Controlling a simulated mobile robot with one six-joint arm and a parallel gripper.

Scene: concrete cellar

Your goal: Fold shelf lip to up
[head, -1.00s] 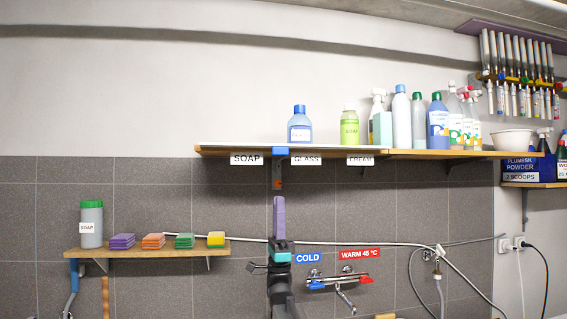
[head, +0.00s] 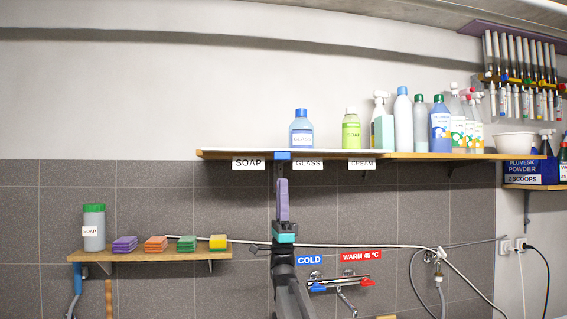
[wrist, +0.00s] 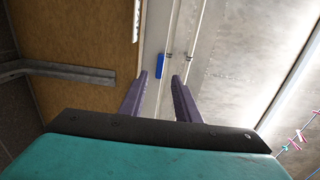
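The long wooden shelf (head: 430,157) runs along the wall. A pale strip (head: 235,152), apparently the lip, lies along its left half, with a blue tab (head: 282,155) at its front. In the wrist view the blue tab (wrist: 160,66) shows on a pale panel just beyond my fingertips. Whether the lip lies flat or hangs is hard to tell. My gripper (head: 282,182) points up below the tab, close but with a visible gap. In the wrist view its two purple fingers (wrist: 159,76) are apart with nothing between them.
A blue-capped bottle (head: 301,127) and a green bottle (head: 351,130) stand on the shelf behind the strip. Labels SOAP (head: 248,163), GLASS (head: 309,164) and CREAM (head: 361,163) hang at its front. A lower shelf (head: 150,255) holds sponges. Taps (head: 338,283) are at lower right.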

